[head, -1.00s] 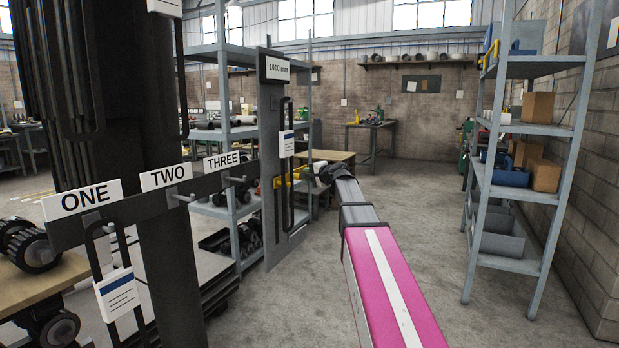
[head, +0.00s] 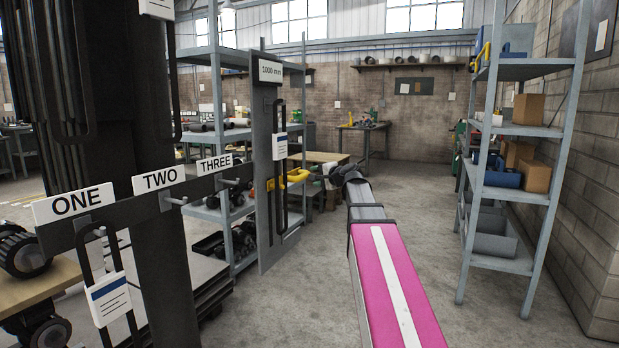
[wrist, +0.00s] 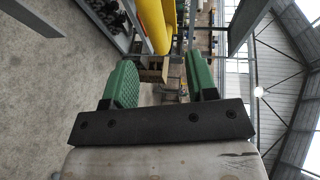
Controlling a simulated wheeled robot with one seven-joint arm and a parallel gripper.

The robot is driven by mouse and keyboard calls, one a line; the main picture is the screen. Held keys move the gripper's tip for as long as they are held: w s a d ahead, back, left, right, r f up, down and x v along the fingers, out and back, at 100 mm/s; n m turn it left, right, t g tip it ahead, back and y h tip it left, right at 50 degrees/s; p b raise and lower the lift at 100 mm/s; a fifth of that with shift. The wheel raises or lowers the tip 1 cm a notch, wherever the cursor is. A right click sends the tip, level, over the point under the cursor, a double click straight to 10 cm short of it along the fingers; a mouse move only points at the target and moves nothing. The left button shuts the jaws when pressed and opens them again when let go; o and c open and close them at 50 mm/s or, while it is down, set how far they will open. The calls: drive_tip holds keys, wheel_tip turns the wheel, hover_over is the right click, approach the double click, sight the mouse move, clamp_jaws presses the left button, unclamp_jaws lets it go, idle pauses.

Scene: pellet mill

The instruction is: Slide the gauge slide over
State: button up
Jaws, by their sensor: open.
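An upright grey board marked "1000 mm" (head: 264,170) stands left of my arm, with a black looped handle and a white tag on it. A yellow bar or handle (head: 297,176) shows beside the board, level with my gripper; I cannot tell for sure whether it is the gauge slide. In the wrist view, large yellow bars (wrist: 154,28) lie just beyond my fingertips. My gripper (wrist: 161,80) has two green pads set wide apart with nothing between them. In the head view its fingers are hidden by the dark wrist.
A rail with signs ONE (head: 74,203), TWO (head: 158,178) and THREE (head: 215,164) stands at the left, with a tagged loop hanging under ONE. A grey shelf (head: 505,193) with boxes stands right. The floor (head: 410,210) between is clear.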

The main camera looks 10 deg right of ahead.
drive_tip(key=shift+v, duration=1.1)
drive_tip(key=s+a+f+n+g+h, duration=0.1)
drive_tip(key=s+a+f+n+g, duration=0.2)
drive_tip(key=f, duration=0.7)
drive_tip(key=s+a+f+n+g+h, duration=0.15)
drive_tip(key=s+f, duration=0.25)
drive_tip(key=f, duration=0.5)
drive_tip(key=s+a+f+n+g+h, duration=0.1)
drive_tip(key=s+a+f+g, duration=0.2)
drive_tip(key=f, duration=0.7)
drive_tip(key=s+d+f+n+g+h, duration=0.2)
drive_tip(key=s+f+n+g+h, duration=0.2)
drive_tip(key=s+f, duration=1.3)
drive_tip(key=shift+s+f+n+g+h, duration=0.35)
drive_tip(key=shift+s+n+g, duration=0.4)
drive_tip(key=shift+g, duration=0.4)
